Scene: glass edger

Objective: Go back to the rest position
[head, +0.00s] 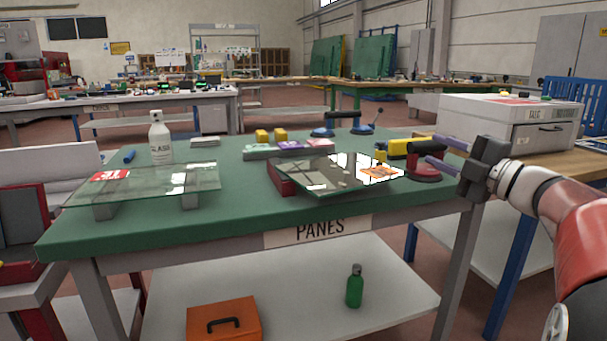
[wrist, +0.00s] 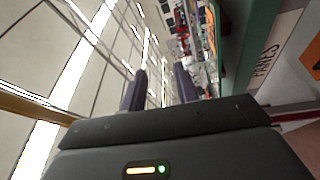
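My gripper (head: 430,148) is at the right end of the green table (head: 235,213), with its two purple-grey fingers pointing left over the table's right side. The fingers are apart and nothing shows between them.
A glass pane (head: 150,183) rests on blocks at left, beside a spray bottle (head: 160,140). A darker pane (head: 335,178) lies tilted near the lifter. A white box (head: 512,122) stands on a wooden bench at right. The orange toolbox (head: 222,320) sits on the lower shelf.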

